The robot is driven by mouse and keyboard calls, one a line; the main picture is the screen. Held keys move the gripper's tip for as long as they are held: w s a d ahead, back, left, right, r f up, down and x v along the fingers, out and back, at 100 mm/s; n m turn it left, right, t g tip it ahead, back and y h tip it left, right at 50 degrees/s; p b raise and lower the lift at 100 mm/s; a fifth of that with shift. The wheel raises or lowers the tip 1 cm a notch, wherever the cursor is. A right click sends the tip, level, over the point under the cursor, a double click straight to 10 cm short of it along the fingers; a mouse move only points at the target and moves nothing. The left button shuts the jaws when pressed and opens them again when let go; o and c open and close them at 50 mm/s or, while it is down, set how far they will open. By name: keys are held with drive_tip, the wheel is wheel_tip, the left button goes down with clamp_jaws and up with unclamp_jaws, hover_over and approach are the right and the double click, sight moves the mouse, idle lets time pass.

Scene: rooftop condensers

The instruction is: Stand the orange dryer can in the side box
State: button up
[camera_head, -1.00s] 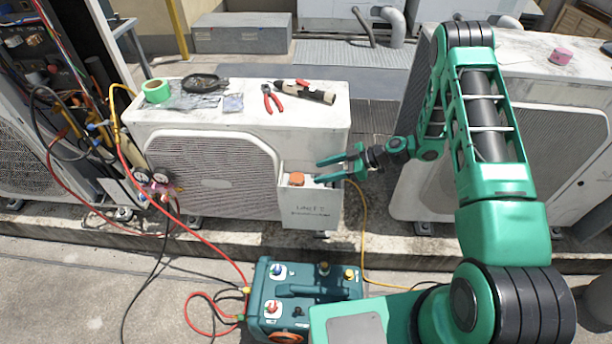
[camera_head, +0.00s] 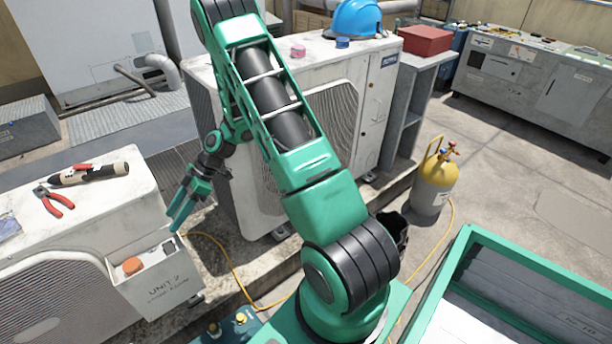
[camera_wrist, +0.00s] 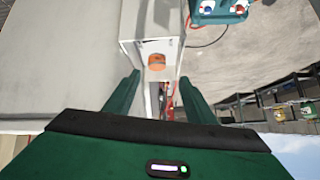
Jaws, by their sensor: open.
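The orange dryer can (camera_head: 132,265) stands in the grey-white side box (camera_head: 160,285) marked UNIT 2, on the end of the left condenser. Only its upper part shows; its lower part is hidden by the box walls. My gripper (camera_head: 176,212) is open and empty, beyond the box's far right corner and apart from the can. In the wrist view, the can (camera_wrist: 157,62) shows ahead between the open fingers, inside the box (camera_wrist: 140,48). Nothing is between the fingertips.
Red pliers (camera_head: 56,200) and a black-tan tool (camera_head: 90,174) lie on the left condenser. The right condenser (camera_head: 372,110) stands behind my arm, with a blue helmet (camera_head: 357,18) on top. A yellow hose (camera_head: 232,268) runs along the floor to a yellow-topped cylinder (camera_head: 434,180).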

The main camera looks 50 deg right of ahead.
drive_tip(key=s+d+r+m+g+h, duration=0.1)
drive_tip(key=s+d+r+m+h, duration=0.75)
drive_tip(key=s+d+r, duration=0.85)
drive_tip(key=s+r+m, duration=0.3)
drive_tip(key=s+m, duration=0.2)
drive_tip(key=s, duration=0.5)
drive_tip(key=s+r+m+g, duration=0.1)
drive_tip(key=s+r+m, duration=0.3)
drive_tip(key=s, duration=0.6)
drive_tip(key=shift+d+r+m, duration=0.2)
drive_tip(key=shift+d+m, duration=0.1)
drive_tip(key=shift+m, duration=0.75)
drive_tip(key=shift+s, duration=0.1)
drive_tip(key=shift+w+f+h, duration=0.25)
drive_tip(key=shift+w, duration=0.3)
